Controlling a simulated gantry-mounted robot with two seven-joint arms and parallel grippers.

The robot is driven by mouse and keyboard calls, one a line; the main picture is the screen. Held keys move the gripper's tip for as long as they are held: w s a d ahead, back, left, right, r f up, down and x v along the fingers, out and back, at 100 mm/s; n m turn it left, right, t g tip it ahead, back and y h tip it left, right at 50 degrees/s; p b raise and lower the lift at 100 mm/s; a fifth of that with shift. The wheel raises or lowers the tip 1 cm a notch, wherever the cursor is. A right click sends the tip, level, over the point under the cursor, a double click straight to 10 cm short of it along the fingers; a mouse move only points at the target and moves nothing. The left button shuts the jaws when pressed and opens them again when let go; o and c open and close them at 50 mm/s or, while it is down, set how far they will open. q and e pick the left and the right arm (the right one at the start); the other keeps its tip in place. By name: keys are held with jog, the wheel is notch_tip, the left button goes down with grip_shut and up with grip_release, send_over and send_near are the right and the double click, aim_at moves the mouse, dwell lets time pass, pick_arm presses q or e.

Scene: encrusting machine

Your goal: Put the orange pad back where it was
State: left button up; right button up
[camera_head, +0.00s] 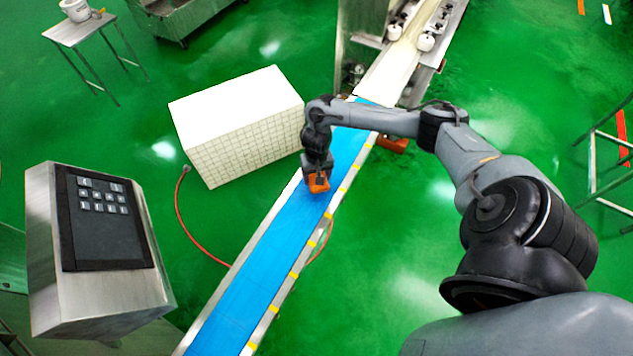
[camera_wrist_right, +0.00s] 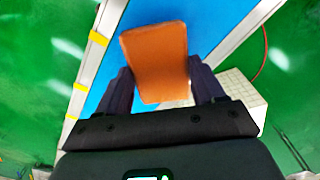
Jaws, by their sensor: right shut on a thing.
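The orange pad (camera_head: 318,184) is over the blue conveyor belt (camera_head: 262,265) in the head view. My right gripper (camera_head: 316,172) is shut on it from above. In the right wrist view the orange pad (camera_wrist_right: 157,62) sits between the two dark fingers of my right gripper (camera_wrist_right: 160,85), with the blue belt (camera_wrist_right: 205,25) behind it. I cannot tell whether the pad touches the belt. My left gripper is not in view.
A white tiled block (camera_head: 240,125) stands left of the belt. A control panel (camera_head: 100,230) is at the lower left. Another orange object (camera_head: 392,144) shows beside the belt, partly hidden by my right arm. A red hose (camera_head: 190,225) lies on the green floor.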

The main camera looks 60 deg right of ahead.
jog(key=shift+f+b, duration=0.45)
jog(key=shift+f, duration=1.6)
jog(key=shift+f, duration=0.1)
jog(key=o, duration=1)
